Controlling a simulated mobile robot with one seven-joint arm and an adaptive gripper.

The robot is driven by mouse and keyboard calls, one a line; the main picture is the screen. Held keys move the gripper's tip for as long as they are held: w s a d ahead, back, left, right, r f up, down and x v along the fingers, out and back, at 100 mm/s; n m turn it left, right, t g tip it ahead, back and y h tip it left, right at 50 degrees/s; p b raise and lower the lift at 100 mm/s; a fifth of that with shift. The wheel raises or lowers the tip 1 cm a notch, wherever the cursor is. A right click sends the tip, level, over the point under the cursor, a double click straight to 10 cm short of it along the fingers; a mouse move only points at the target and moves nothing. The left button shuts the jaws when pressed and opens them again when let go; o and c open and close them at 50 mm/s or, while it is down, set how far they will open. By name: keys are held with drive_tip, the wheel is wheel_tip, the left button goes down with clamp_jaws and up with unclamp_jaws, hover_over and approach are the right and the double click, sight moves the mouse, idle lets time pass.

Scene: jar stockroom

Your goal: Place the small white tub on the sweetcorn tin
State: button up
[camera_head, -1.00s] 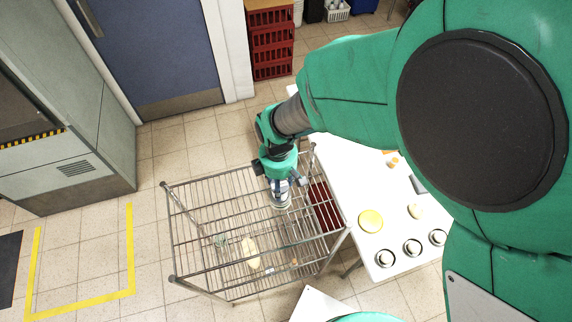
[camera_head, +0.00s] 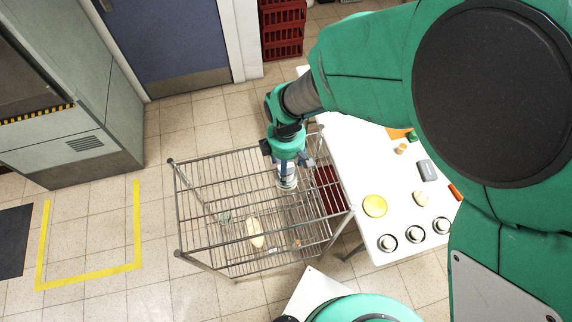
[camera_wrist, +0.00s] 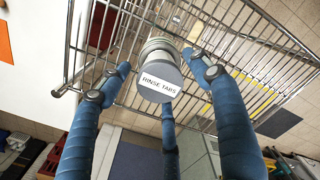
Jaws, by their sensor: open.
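A grey-lidded cylinder labelled "RINSE TABS" (camera_wrist: 160,77) stands between my spread blue fingers in the wrist view, with a pale ribbed body (camera_wrist: 158,48) behind its lid. I cannot tell whether that is one container or a tub on a tin. In the head view a whitish cylinder (camera_head: 287,184) shows just under my gripper (camera_head: 287,168), at the top of the wire rack (camera_head: 215,178). My gripper is open around the cylinder; its fingers (camera_wrist: 160,85) look apart from the lid. I read no sweetcorn label anywhere.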

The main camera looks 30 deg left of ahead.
sight(289, 165)
wheel_tip(289, 165, up, 12)
drive_tip(key=b, duration=0.1)
idle(0.5)
idle(0.5)
drive_tip(key=shift+r, duration=0.1)
drive_tip(key=w+d+r+m+t, duration=0.1)
drive_tip(key=w+d+r+m, duration=0.15)
drive_tip(key=d+r, duration=0.4)
drive_tip(key=w+d+r+m+y, duration=0.1)
drive_tip(key=d+r+m, duration=0.25)
drive_tip(key=d, duration=0.55)
drive_tip(key=w+d+r+m+t, duration=0.15)
drive_tip(key=d+r+m, duration=0.25)
drive_tip(key=d, duration=0.4)
drive_tip(key=s+d+r+m+t, duration=0.1)
drive_tip(key=s+d+r+m, duration=0.1)
drive_tip(key=d, duration=0.4)
drive_tip(key=s+d+r+m+t, duration=0.1)
drive_tip(key=s+d+r+m, duration=0.1)
drive_tip(key=s+d+m, duration=0.2)
drive_tip(key=s+d+r+m+t+h, duration=0.1)
drive_tip(key=s+d+r+m, duration=0.1)
drive_tip(key=d+m, duration=0.4)
drive_tip(key=s+d, duration=0.1)
drive_tip(key=d, duration=0.3)
drive_tip(key=shift+d+r, duration=0.2)
drive_tip(key=shift+r, duration=0.2)
